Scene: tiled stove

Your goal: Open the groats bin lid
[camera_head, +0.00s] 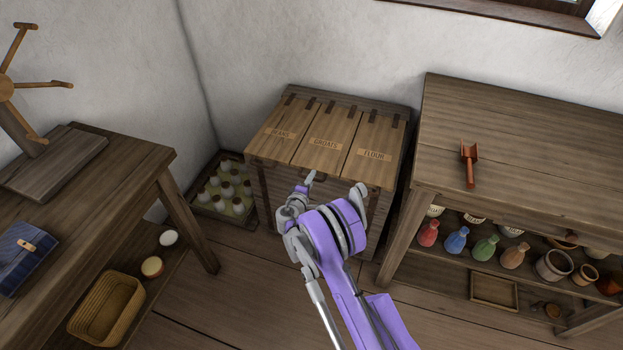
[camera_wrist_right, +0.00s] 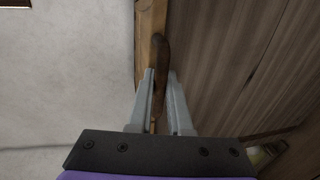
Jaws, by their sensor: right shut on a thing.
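The wooden bin chest has three lids side by side, labelled beans, groats and flour. The groats bin lid (camera_head: 328,135) is the middle one and lies closed, level with the beans lid (camera_head: 283,130) and the flour lid (camera_head: 375,145). My right gripper (camera_head: 311,178) is at the front edge of the groats lid. In the right wrist view its fingers (camera_wrist_right: 163,85) are shut on a dark brown handle (camera_wrist_right: 161,50) at the lid's pale wooden edge. In the head view the gripper hides the handle. My left gripper is out of view.
A wooden table with a red scoop (camera_head: 469,163) stands close on the right, with bottles and jars on its shelf. A crate of bottles (camera_head: 225,187) sits on the floor to the left. Another table (camera_head: 120,160) stands further left. White wall is behind the chest.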

